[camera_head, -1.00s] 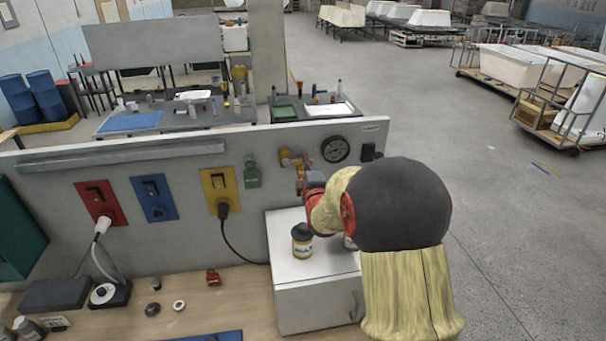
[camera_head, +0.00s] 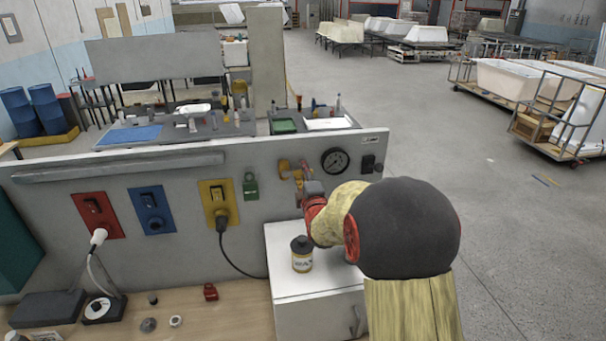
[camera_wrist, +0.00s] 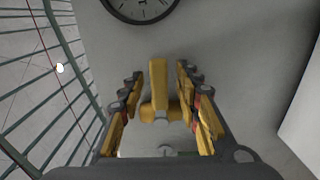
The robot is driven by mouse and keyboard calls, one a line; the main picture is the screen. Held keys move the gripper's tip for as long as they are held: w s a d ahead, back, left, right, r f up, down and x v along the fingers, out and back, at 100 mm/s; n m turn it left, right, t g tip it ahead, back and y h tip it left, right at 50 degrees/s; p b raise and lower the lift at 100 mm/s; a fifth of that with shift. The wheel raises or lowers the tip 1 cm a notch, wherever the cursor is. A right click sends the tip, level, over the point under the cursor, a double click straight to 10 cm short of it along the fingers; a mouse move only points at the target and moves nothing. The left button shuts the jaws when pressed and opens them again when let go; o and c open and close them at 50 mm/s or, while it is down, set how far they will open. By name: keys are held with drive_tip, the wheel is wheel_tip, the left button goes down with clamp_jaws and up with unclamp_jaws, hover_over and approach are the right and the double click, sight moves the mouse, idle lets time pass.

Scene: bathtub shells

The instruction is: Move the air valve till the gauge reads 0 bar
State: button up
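The yellow air valve (camera_head: 284,167) is on the grey back panel, left of the round black gauge (camera_head: 335,161). In the wrist view the valve's yellow handle (camera_wrist: 158,80) points up in the picture, between the two fingers of my gripper (camera_wrist: 158,92). The fingers are apart, with a gap visible on the handle's left and a narrower one on its right. The gauge's lower part (camera_wrist: 142,12) shows at the top of the wrist view. Its reading is too small or cut off to tell. In the head view my gripper (camera_head: 305,183) is at the valve and partly hides it.
A white cabinet (camera_head: 318,315) with a dark-capped bottle (camera_head: 302,255) stands below my arm. A green padlock-like tag (camera_head: 250,187) hangs left of the valve. Red (camera_head: 97,214), blue (camera_head: 153,210) and yellow (camera_head: 218,204) sockets line the panel; cables hang from two.

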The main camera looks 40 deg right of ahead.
drive_tip(key=v, duration=1.2)
drive_tip(key=shift+a+f, duration=0.1)
idle(0.4)
drive_tip(key=s+a+f+m+g+y+b, duration=0.25)
drive_tip(key=a+f+b, duration=0.25)
drive_tip(key=a, duration=0.3)
drive_tip(key=s+a+f+m+g+y+b, duration=0.2)
drive_tip(key=s+a+f+m+b, duration=0.1)
drive_tip(key=a+f+m+b, duration=0.25)
drive_tip(key=s+a+f+m+g+y+b, duration=0.1)
drive_tip(key=s+a+f+m+g+b, duration=0.1)
drive_tip(key=s, duration=0.8)
drive_tip(key=s+a+f+m+g+y+b, duration=0.2)
drive_tip(key=s+a+f+g+b, duration=0.2)
drive_tip(key=s+a, duration=0.6)
wheel_tip(320, 180, down, 4)
drive_tip(key=a+b, duration=0.1)
drive_tip(key=b, duration=0.1)
drive_tip(key=shift+a+b, duration=0.2)
drive_tip(key=shift+b, duration=0.1)
